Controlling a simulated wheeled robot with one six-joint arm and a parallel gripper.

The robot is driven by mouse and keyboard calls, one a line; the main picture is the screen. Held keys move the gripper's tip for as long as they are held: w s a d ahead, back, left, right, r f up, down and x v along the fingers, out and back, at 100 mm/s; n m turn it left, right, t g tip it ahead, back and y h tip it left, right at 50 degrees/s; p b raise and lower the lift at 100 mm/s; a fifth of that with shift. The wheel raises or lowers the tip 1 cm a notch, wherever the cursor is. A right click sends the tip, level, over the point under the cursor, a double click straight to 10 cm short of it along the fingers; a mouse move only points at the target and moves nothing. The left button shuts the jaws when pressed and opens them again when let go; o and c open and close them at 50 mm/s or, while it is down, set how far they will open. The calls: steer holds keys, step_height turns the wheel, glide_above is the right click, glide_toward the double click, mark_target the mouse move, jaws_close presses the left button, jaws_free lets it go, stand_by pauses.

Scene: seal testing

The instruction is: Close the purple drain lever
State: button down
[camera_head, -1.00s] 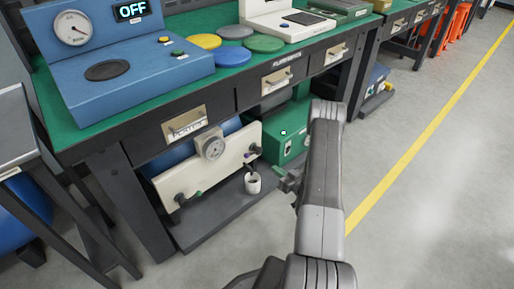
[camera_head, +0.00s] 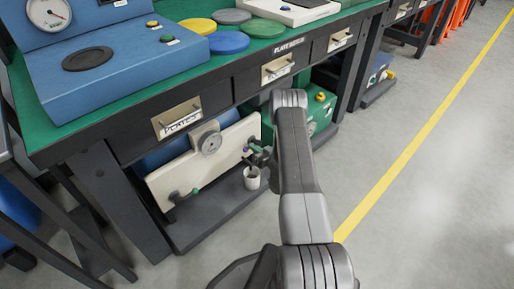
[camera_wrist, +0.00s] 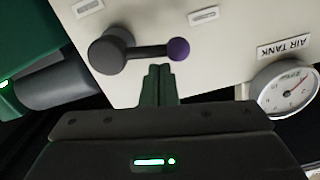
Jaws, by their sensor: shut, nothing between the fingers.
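The purple drain lever is a dark bar with a purple knob (camera_wrist: 178,49) and a round dark hub (camera_wrist: 112,48) on a cream panel. In the wrist view the bar runs across the picture, hub left, knob right. My gripper (camera_wrist: 157,72) has its green fingers together and empty, with the tips just below the middle of the bar. I cannot tell whether they touch it. In the head view my gripper (camera_head: 258,151) is at the right end of the cream panel (camera_head: 165,184), close to the small purple knob (camera_head: 246,149); my arm hides part of that area.
A pressure gauge (camera_wrist: 287,90) sits beside an "AIR TANK" label (camera_wrist: 285,47). A white cup (camera_head: 252,177) stands below the lever on the low shelf (camera_head: 205,222). A green-tipped lever (camera_head: 195,191) is at the panel's left. The workbench overhangs the panel; floor at right is clear.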

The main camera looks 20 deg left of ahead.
stand_by(0.3)
steer(key=b, duration=0.1)
steer(key=f+n+b, duration=0.1)
steer(key=b, duration=0.1)
steer(key=shift+s+a+f, duration=0.15)
steer(key=shift+s+f, duration=0.05)
steer(key=shift+s, duration=0.05)
steer(key=shift+r, duration=0.2)
